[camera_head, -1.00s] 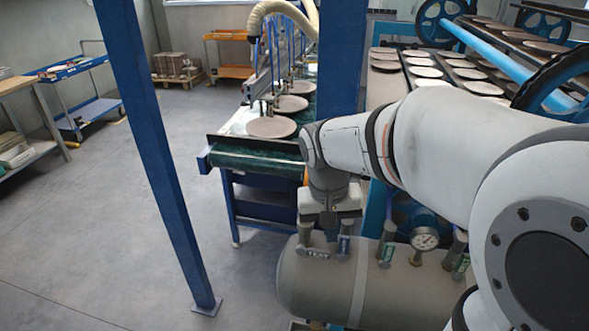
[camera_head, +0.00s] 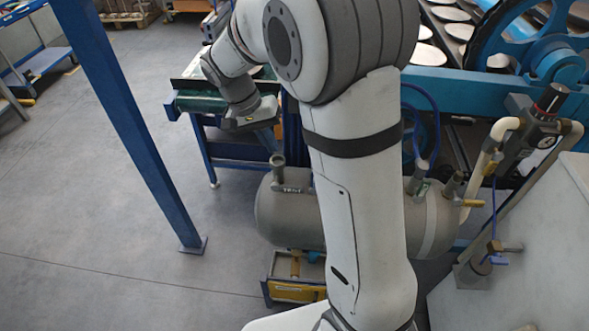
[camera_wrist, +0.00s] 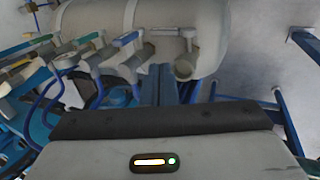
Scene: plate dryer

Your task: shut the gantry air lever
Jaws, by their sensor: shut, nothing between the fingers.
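The grey air tank (camera_head: 275,215) lies below my gripper (camera_head: 258,120) in the head view, partly hidden behind my arm. In the wrist view the tank (camera_wrist: 190,25) is at the top, with several valve stubs and levers. A bluish-labelled lever (camera_wrist: 127,39) and a green-labelled lever (camera_wrist: 88,39) stand left of the fingers. A plain stub (camera_wrist: 187,65) is just right of them. I cannot read which lever is the gantry one, and my arm hides the middle valves in the head view. My gripper (camera_wrist: 159,84) is shut and empty, apart from the levers.
A blue post (camera_head: 130,130) stands at the left. The conveyor (camera_head: 195,102) is behind my gripper. Pipes and a regulator (camera_head: 535,125) stand at the right beside a pale panel (camera_head: 530,260). A yellow box (camera_head: 295,290) sits below the tank.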

